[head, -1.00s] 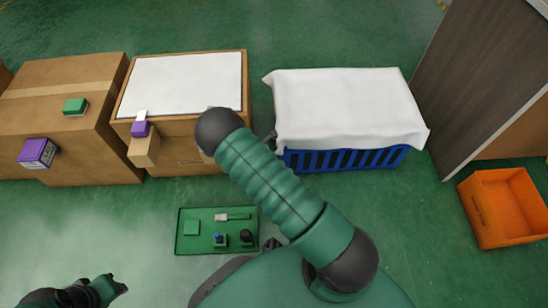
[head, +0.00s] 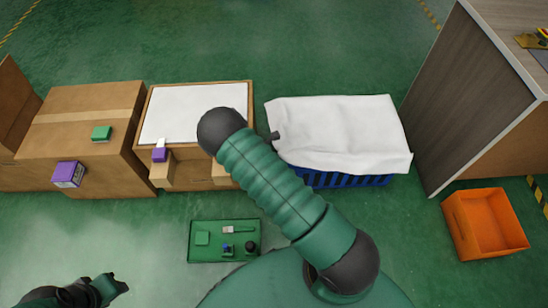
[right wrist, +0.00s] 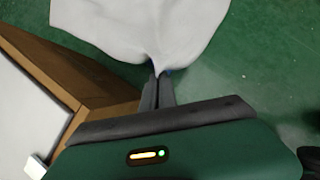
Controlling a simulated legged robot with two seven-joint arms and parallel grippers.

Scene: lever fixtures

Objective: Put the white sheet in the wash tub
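The white sheet (head: 340,130) lies draped over the top of a blue slatted basket (head: 345,179), which shows below its front edge. In the right wrist view the sheet (right wrist: 140,25) gathers to a pinched point at my right fingertips (right wrist: 158,76), which are closed on it. In the head view my right arm covers most of that gripper; a dark tip (head: 275,136) shows at the sheet's left edge. My left gripper (head: 116,290) is low at the left, away from the sheet; its opening is unclear. I cannot tell for certain which container is the wash tub.
A wooden box with a flat white top (head: 195,112) stands left of the basket, beside a cardboard box (head: 85,115). A green tray (head: 214,255) with small items lies in front. An orange crate (head: 487,222) and a grey-brown cabinet (head: 445,100) are at the right.

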